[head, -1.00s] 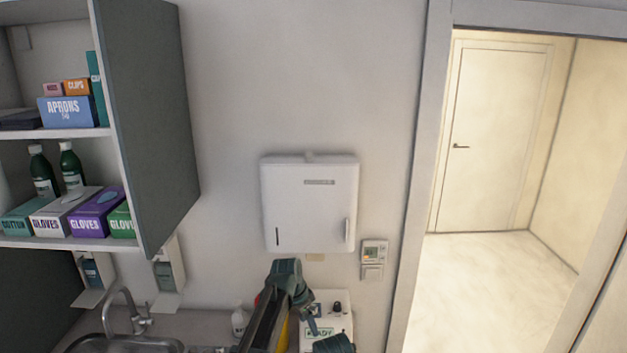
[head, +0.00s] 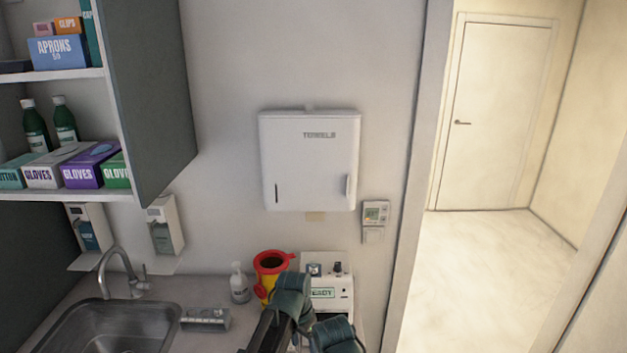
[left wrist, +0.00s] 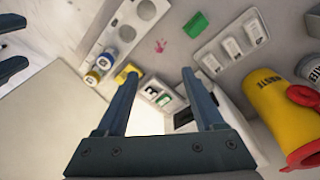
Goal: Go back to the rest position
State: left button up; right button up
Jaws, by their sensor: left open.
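My left gripper (left wrist: 161,75) fills the lower middle of the left wrist view. Its two dark fingers stand well apart with nothing between them, above a work surface. In the head view a dark arm of mine shows at the bottom centre, low in front of the counter; no fingertips can be made out there. At the left edge of the left wrist view, two more dark fingers, which look like my right gripper (left wrist: 28,41), stand apart with a gap between them. Most of that gripper is cut off.
A yellow bin with a red rim (head: 272,263) and a white device (head: 335,290) stand close to my arm. A sink (head: 112,325) lies left. The left wrist view shows a vial tray (left wrist: 103,45), a slotted white tray (left wrist: 228,43) and a green block (left wrist: 198,25).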

pick_arm(q)
jog(key=s+a+f+n+y+b, duration=0.1)
jog(key=s+f+n+b, duration=0.1)
jog(key=s+f+b, duration=0.2)
jog(key=s+a+f+n+g+y+b, duration=0.1)
jog(key=s+f+b, duration=0.4)
jog(key=s, duration=0.6)
notch_tip(320, 180, down, 2)
jog(key=shift+a+f+n, duration=0.25)
jog(key=shift+a+n, duration=0.35)
jog(key=shift+a, duration=0.15)
pick_arm(e)
notch_tip(320, 180, down, 12)
jog(key=shift+r, duration=0.25)
jog(key=shift+o, duration=0.3)
